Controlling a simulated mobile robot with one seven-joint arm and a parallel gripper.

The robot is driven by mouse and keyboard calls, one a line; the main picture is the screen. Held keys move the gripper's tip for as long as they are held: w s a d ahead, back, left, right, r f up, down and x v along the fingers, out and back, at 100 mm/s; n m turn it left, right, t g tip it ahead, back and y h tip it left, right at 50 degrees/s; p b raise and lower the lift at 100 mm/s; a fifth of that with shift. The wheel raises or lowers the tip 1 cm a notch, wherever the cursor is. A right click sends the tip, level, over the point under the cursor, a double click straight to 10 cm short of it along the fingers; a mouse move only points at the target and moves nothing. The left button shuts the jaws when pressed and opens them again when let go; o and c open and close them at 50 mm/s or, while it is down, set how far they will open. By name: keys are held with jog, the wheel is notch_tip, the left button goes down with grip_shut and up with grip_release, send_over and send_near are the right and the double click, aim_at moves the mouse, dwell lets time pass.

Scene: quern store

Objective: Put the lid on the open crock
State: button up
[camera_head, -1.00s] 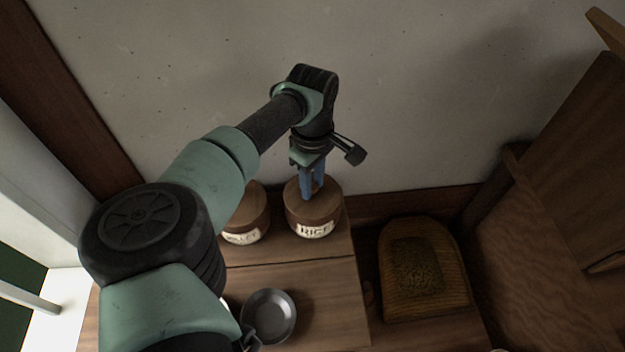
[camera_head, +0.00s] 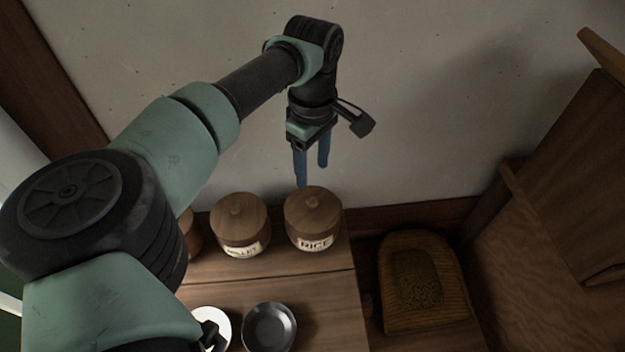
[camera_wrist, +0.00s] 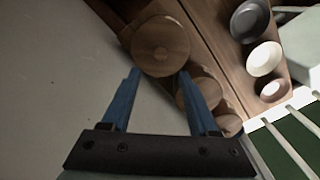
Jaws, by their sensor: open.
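The RICE crock (camera_head: 314,243) stands on the wooden top against the wall, with a round wooden lid (camera_head: 312,208) sitting on it, seemingly level. My gripper (camera_head: 312,174) is open and empty, its blue fingers pointing down just above this lid. In the wrist view the lid (camera_wrist: 160,45) lies just beyond and between the fingertips (camera_wrist: 160,74). Left of it, a second labelled crock (camera_head: 240,243) also wears a knobbed wooden lid (camera_head: 239,212).
A dark metal bowl (camera_head: 269,327) and a white dish (camera_head: 216,325) lie in front of the crocks. A woven basket-like piece (camera_head: 425,285) stands lower at right. The wall is close behind the crocks; wooden panels rise at far right.

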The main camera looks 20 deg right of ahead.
notch_tip(320, 180, up, 3)
jog(key=shift+f, duration=0.15)
jog(key=shift+d, duration=0.1)
